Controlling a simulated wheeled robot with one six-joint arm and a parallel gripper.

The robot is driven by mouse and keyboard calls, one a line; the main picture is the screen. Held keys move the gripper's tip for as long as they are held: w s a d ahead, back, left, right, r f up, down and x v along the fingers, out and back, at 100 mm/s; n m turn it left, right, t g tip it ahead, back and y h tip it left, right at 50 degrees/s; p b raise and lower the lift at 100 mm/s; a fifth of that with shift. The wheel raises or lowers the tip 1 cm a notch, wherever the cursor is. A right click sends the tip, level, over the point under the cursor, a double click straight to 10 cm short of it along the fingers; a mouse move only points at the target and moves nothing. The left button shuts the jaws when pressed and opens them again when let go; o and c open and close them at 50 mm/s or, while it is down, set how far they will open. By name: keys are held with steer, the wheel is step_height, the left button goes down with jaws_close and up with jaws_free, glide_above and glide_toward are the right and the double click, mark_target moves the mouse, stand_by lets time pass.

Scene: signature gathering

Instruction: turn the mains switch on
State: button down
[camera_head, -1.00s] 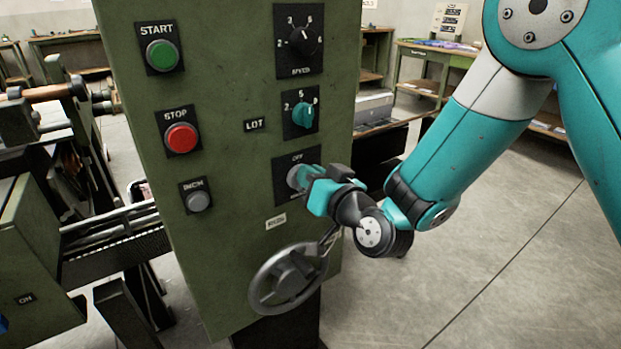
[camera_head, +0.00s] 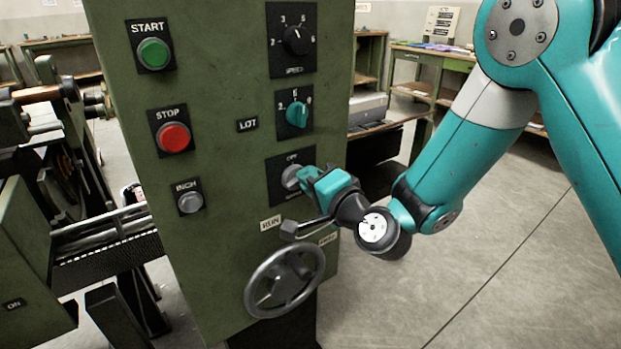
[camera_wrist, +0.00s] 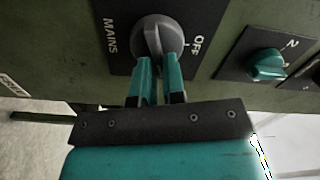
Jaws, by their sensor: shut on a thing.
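The mains switch (camera_head: 291,177) is a grey rotary knob on a black plate low on the green panel. In the wrist view the knob (camera_wrist: 153,35) has a raised ridge that runs roughly up and down, crosswise to the line between the OFF and MAINS labels. A white tick stands beside OFF. My gripper (camera_wrist: 158,64) has its two teal fingers shut on the lower end of this ridge. In the head view my gripper (camera_head: 305,178) reaches the knob from the right and covers part of its plate.
A dark lever (camera_head: 305,226) and a grey handwheel (camera_head: 285,281) sit close below my gripper. The teal selector (camera_head: 297,114) and speed knob (camera_head: 297,40) are above. START (camera_head: 154,53), STOP (camera_head: 173,137) and a grey button (camera_head: 190,202) are at left. Open floor lies right.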

steer(key=shift+f+m, duration=0.15)
steer(key=shift+m, duration=0.65)
steer(key=shift+f+m, duration=0.15)
steer(key=shift+m, duration=0.65)
steer(key=c, duration=1.2)
jaws_free()
steer(key=shift+d, duration=0.1)
